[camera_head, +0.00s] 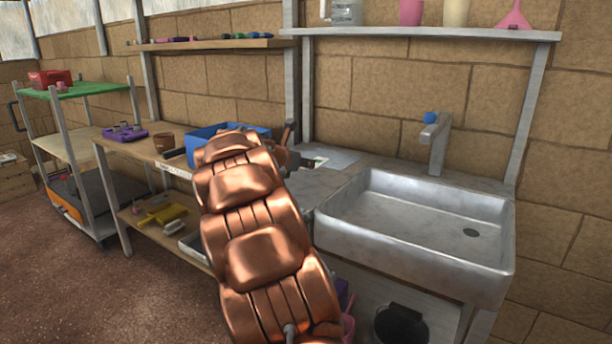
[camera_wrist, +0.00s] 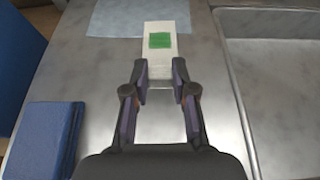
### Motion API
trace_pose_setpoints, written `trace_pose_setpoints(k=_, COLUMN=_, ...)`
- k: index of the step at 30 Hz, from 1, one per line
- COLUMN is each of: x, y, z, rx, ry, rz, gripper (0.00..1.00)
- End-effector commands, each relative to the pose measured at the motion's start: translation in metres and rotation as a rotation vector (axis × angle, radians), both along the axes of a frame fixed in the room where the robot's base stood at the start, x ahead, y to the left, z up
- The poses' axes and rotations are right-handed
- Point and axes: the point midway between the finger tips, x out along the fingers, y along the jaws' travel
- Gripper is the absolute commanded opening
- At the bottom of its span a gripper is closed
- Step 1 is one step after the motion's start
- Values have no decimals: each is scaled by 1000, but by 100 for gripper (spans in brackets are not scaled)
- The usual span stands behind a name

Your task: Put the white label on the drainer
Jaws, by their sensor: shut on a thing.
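The white label (camera_wrist: 158,29) with a green square on it sits between the fingertips of my gripper (camera_wrist: 161,72), which is shut on it. In the head view a small part of the label (camera_head: 320,160) shows beyond my gripper (camera_head: 308,162). Below it is the grey metal drainer (camera_wrist: 90,75), the flat surface left of the sink; in the head view its part (camera_head: 316,184) shows beside my arm. I cannot tell whether the label touches the drainer.
The sink basin (camera_wrist: 285,90) lies right of the label. A pale blue cloth or sheet (camera_wrist: 110,18) lies beyond it. A dark blue object (camera_wrist: 42,140) is at the lower left. The tap (camera_head: 436,140) stands behind the sink, and a blue crate (camera_head: 205,132) is on the bench left.

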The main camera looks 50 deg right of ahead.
Motion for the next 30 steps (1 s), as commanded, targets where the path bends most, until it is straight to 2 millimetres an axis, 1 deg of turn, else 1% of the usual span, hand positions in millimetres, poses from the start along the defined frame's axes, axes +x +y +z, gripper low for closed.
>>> trace_pose_setpoints(k=2, x=-6, y=-9, z=-3, rx=1, ry=0, rz=-3, gripper=12)
trace_pose_setpoints(k=3, x=-4, y=-7, z=-12, rx=1, ry=1, rz=-1, gripper=12)
trace_pose_setpoints(k=6, x=-3, y=-6, z=-28, rx=0, ry=3, rz=1, gripper=12)
trace_pose_setpoints(k=9, x=-3, y=-6, z=-37, rx=0, ry=1, rz=1, gripper=12)
trace_pose_setpoints(k=20, x=-3, y=-6, z=-38, rx=0, ry=0, rz=1, gripper=12)
trace_pose_setpoints(k=21, x=-3, y=-6, z=-38, rx=0, ry=-1, rz=1, gripper=28)
trace_pose_setpoints(k=27, x=-3, y=-6, z=-38, rx=0, ry=-1, rz=1, gripper=49)
trace_pose_setpoints(k=28, x=-3, y=-6, z=-38, rx=0, ry=-1, rz=1, gripper=51)
trace_pose_setpoints(k=30, x=-3, y=-6, z=-38, rx=0, ry=-1, rz=1, gripper=51)
